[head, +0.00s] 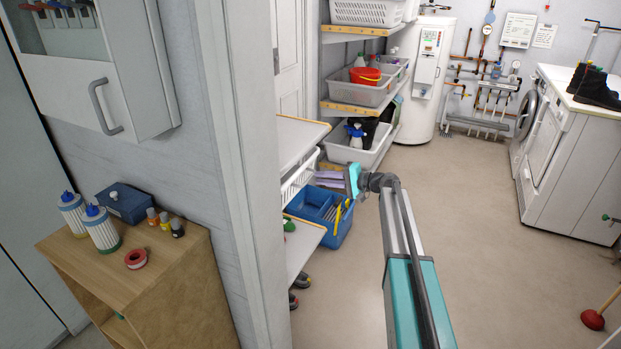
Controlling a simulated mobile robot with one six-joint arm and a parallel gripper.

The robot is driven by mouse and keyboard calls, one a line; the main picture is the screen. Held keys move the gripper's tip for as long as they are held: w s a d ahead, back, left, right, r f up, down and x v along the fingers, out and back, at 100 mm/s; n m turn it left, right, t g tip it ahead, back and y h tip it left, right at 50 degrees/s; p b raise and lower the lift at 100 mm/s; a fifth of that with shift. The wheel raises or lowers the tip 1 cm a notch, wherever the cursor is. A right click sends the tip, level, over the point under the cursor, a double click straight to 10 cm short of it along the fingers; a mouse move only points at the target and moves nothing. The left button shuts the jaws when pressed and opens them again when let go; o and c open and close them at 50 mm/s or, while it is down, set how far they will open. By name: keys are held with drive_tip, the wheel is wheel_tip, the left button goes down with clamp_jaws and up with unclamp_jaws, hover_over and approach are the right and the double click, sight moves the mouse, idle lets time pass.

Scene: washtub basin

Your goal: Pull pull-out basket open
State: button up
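The pull-out basket, white and slatted (299,181), shows at the centre of the head view, just below a white top (297,138) and partly hidden by the wall edge on its left. How far out it stands is hard to tell. My gripper (352,181), teal and grey, is at the end of my arm, to the right of the basket. In the picture a gap separates it from the basket. Its fingers are small and turned away, so I cannot tell whether they are open or shut.
A blue caddy with tools (321,213) stands below the basket, above a white lower shelf (300,247). Storage shelves with grey bins (361,93) stand behind. A wall corner (245,170) blocks the left.

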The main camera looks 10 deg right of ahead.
sight(310, 177)
drive_tip(key=shift+x, duration=2.85)
clamp_jaws()
